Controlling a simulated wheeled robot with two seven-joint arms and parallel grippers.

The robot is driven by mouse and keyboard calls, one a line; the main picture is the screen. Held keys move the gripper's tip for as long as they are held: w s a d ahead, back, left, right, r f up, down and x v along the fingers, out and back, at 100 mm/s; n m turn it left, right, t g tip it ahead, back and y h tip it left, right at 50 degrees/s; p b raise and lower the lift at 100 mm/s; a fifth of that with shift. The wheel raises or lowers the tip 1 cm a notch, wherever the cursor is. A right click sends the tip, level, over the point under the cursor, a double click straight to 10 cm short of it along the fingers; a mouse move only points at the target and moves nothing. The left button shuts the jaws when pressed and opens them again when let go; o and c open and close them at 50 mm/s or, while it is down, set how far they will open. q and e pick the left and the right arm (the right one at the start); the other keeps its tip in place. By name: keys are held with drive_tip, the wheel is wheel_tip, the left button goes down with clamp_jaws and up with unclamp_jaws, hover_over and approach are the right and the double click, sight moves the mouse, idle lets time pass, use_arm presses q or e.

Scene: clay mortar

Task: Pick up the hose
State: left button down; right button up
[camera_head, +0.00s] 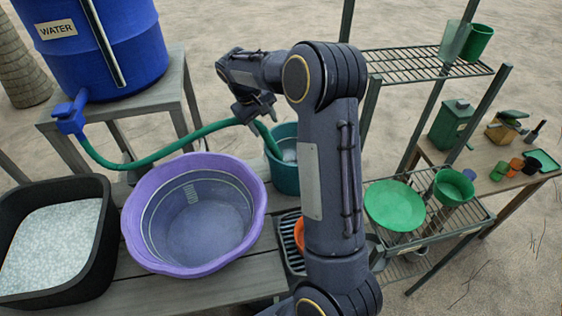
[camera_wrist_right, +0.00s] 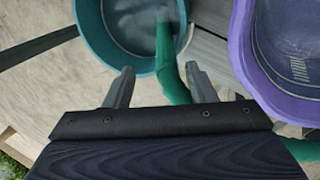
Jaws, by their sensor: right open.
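The green hose (camera_head: 165,160) runs from the tap of the blue water barrel (camera_head: 105,45) across to the teal bucket (camera_head: 284,178), where its end dips over the bucket's opening. My right gripper (camera_head: 254,108) is at the hose's bend above the bucket. In the right wrist view the right gripper (camera_wrist_right: 160,72) is open, and the hose (camera_wrist_right: 171,78) shows between its two fingers, nearer the right finger. I cannot tell whether a finger touches it. The bucket (camera_wrist_right: 88,38) lies just beyond the fingertips. My left gripper is not in view.
A purple basin (camera_head: 135,225) stands on the wooden bench left of the bucket, beside a black tub (camera_head: 105,245) of pale grains. A metal rack (camera_head: 420,68) with green dishes stands right of my arm. My right arm hides part of the bench.

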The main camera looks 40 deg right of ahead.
drive_tip(key=x, duration=0.2)
drive_tip(key=p+x, duration=0.1)
drive_tip(key=x, duration=0.3)
drive_tip(key=shift+a+f+p, duration=0.25)
drive_tip(key=shift+f+p, duration=0.05)
drive_tip(key=shift+f, duration=0.2)
drive_tip(key=shift+w, duration=0.1)
drive_tip(key=c, duration=1)
drive_tip(key=shift+o, duration=0.2)
drive_tip(key=shift+r, duration=0.1)
wheel_tip(320, 180, up, 9)
drive_tip(key=shift+r+b, duration=0.1)
drive_tip(key=shift+b, duration=0.5)
wheel_tip(320, 180, up, 10)
drive_tip(key=p, duration=0.9)
hover_over(269, 148)
drive_tip(key=w+a, duration=0.2)
drive_tip(key=a, duration=0.1)
drive_tip(key=shift+w, duration=0.15)
